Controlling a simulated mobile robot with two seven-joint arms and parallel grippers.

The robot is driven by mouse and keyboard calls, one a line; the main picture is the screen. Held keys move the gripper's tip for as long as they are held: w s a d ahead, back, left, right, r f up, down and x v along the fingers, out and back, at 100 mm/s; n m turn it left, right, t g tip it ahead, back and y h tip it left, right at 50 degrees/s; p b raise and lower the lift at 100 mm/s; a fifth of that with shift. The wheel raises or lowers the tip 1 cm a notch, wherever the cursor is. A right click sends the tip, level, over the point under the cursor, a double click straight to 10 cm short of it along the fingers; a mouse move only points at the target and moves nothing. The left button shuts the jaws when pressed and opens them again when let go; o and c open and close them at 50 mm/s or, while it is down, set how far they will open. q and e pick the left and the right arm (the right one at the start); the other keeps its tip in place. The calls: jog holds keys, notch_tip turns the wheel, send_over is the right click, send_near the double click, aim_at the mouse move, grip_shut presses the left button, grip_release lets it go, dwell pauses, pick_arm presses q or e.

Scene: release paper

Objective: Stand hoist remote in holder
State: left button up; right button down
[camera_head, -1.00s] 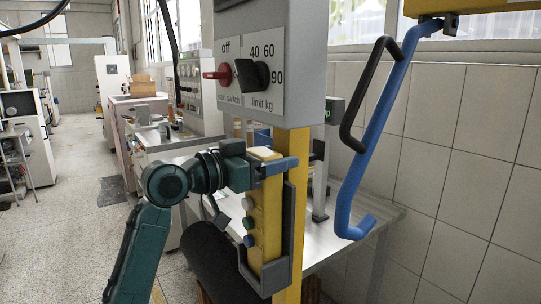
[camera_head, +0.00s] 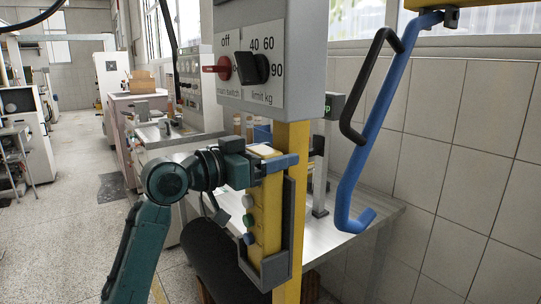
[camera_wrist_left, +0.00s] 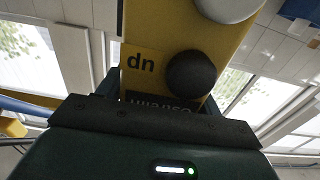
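The hoist remote (camera_head: 265,215) is a yellow box with white, green and blue buttons on its side. It stands upright inside the grey holder (camera_head: 268,270) on the yellow post. My left gripper (camera_head: 272,165) is around the upper part of the remote, with a finger across its front just below the top. The remote's lower end is hidden behind the holder's front lip. My right gripper is not in view.
A grey control box (camera_head: 268,65) with a red switch and a black knob is above the holder. A blue bent bar (camera_head: 362,140) with a black handle hangs at the right. A metal table (camera_head: 345,232) stands behind the post, with a tiled wall beyond.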

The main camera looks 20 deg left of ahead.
pick_arm(q)
jog(key=o, duration=0.4)
jog(key=shift+o, duration=0.2)
jog(key=shift+f, duration=0.15)
jog(key=b+v, duration=0.3)
jog(key=v, duration=1)
jog(key=s+d+f+n+g+y, duration=0.1)
jog(key=s+f+n+g+y, duration=0.15)
jog(key=f, duration=1.15)
jog(key=s+d+f+n+g+y, duration=0.15)
jog(key=f+y, duration=0.25)
jog(key=f, duration=1)
jog(key=s+f+n+g+y, duration=0.2)
jog(key=s+f+g+y, duration=0.35)
jog(key=s+f, duration=1.15)
jog(key=w+d+m+t+h+p, duration=0.1)
jog(key=w+d+t+h+p, duration=0.3)
jog(key=w+d+t+p, duration=0.1)
jog(key=shift+w+d+r+t+p, duration=0.3)
jog(key=shift+d+r+t+p, duration=0.25)
jog(key=shift+d, duration=0.6)
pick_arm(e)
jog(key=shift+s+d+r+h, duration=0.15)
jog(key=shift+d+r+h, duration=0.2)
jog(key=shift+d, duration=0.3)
